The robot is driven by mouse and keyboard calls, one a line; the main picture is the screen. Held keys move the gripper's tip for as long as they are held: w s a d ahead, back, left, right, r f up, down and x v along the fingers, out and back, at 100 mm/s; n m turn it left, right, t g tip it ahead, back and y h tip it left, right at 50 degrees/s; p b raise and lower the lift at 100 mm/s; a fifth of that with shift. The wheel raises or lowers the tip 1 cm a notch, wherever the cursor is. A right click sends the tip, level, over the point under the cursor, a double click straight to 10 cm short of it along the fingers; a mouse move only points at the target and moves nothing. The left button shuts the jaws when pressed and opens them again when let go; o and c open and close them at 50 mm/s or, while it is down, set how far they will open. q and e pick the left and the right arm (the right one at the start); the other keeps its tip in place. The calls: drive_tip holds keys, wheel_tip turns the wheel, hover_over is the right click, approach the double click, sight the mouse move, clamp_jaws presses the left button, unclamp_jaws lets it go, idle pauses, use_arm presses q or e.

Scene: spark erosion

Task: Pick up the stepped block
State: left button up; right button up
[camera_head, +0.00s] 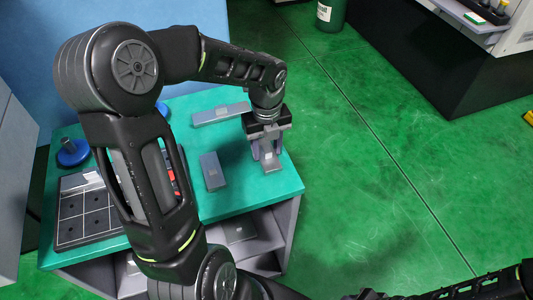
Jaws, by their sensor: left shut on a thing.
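My left gripper (266,150) points down over the right part of the green tabletop, near its right edge. It is shut on a grey block (270,164), which looks like the stepped block. The gripper hides the block's upper part, and I cannot tell whether the block touches the table. My right arm shows only as a dark shape along the bottom right, and its gripper cannot be made out.
A grey block (213,171) and a long grey bar (221,114) lie left of the gripper on the green table (233,205). A dark tray with square pockets (86,214) and a blue round-based object (72,153) are at the left. Floor to the right is clear.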

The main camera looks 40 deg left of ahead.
sight(267, 148)
use_arm(q)
clamp_jaws()
drive_tip(key=shift+r, duration=0.1)
wheel_tip(267, 148, up, 10)
drive_tip(key=shift+f, duration=0.1)
idle(0.4)
idle(0.5)
